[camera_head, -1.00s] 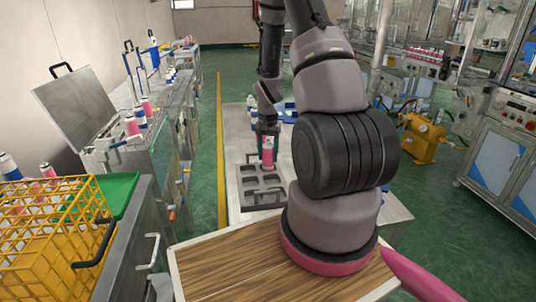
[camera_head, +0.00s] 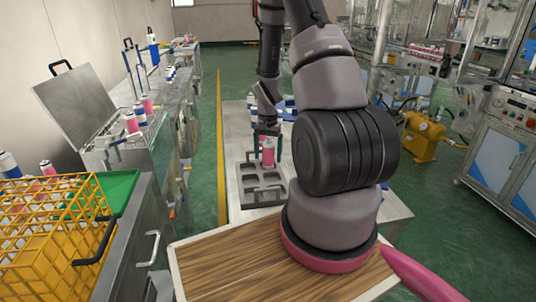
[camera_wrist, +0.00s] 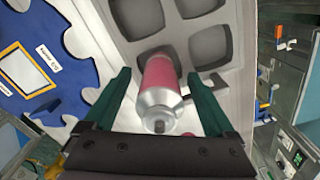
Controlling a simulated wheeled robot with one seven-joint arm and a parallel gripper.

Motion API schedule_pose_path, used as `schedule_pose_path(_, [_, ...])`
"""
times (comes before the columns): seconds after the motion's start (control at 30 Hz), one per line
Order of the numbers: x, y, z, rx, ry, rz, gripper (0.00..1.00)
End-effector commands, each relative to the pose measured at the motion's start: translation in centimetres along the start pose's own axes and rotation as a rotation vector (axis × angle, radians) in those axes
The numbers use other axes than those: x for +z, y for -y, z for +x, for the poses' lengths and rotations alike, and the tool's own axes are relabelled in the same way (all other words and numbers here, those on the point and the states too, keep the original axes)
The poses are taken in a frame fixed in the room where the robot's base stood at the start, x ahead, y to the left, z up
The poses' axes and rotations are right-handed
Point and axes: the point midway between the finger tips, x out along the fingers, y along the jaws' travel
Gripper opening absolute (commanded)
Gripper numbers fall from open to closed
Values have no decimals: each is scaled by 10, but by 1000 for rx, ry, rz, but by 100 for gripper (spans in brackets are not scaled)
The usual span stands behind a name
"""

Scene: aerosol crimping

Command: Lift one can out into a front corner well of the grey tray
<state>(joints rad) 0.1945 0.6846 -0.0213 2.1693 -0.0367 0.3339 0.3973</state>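A pink can (camera_head: 267,154) with a silver top stands upright at the far edge of the grey tray (camera_head: 263,206). In the wrist view the can (camera_wrist: 162,88) sits at a corner well of the tray (camera_wrist: 232,22), its base toward the dark recess; how deep it sits is hidden. My gripper (camera_head: 266,148) is around the can, one finger on each side. In the wrist view the green fingers of my gripper (camera_wrist: 158,92) are spread, with a gap at least on the left side of the can. The other wells in view are empty.
The tray lies on a steel table (camera_head: 238,212). A blue cut-out fixture (camera_wrist: 72,100) lies beside it. A yellow wire crate (camera_head: 50,235) and several cans stand on benches at left. Machines line the right.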

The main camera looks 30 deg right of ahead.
Motion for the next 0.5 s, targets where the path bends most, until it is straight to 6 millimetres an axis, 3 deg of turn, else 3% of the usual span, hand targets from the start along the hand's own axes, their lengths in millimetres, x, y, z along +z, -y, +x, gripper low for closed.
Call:
schedule_pose_path(0.23, [-1, 0, -12, -1, -3, 1, 90])
schedule_pose_path(0.5, [-1, 1, -65, -3, -5, 0, 90])
